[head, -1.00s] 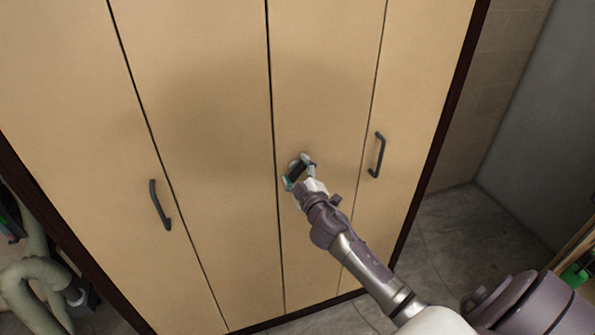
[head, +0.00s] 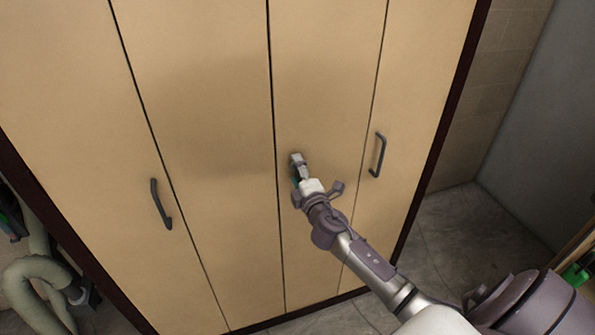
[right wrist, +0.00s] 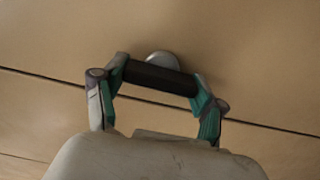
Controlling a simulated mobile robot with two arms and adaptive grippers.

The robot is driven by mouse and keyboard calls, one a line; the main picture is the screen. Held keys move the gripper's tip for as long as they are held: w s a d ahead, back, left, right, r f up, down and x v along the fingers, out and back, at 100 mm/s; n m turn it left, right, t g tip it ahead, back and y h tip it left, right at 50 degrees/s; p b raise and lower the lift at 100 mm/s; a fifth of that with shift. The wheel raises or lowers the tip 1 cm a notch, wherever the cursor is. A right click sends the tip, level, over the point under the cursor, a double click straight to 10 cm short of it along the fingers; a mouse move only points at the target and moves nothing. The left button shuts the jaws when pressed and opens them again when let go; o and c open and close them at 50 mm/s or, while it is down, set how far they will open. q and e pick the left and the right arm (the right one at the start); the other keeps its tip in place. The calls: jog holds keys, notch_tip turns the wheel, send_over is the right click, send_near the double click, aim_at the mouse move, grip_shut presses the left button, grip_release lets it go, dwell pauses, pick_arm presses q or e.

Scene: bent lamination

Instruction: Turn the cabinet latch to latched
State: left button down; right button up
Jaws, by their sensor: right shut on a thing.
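The cabinet latch (right wrist: 160,79) shows in the right wrist view as a short dark bar in front of a round silver base on the tan cabinet front. My right gripper (right wrist: 161,82) is shut on the bar, with a teal fingertip at each end of it. In the head view my right gripper (head: 298,173) is at the cabinet front, just right of the middle door seam, and mostly hides the latch. Whether the latch stands at latched cannot be told. My left gripper is not in view.
The tall tan cabinet (head: 225,90) has several panels, all flush. One dark handle (head: 161,204) is on the left and another handle (head: 377,155) is close to the right of my gripper. Thick pale hoses (head: 30,285) lie at the lower left. Grey floor (head: 450,235) is open at the right.

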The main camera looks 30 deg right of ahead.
dwell(0.5)
jog(key=o, duration=1.1)
jog(key=shift+o, duration=0.2)
jog(key=v, duration=1.2)
jog(key=shift+f, duration=0.15)
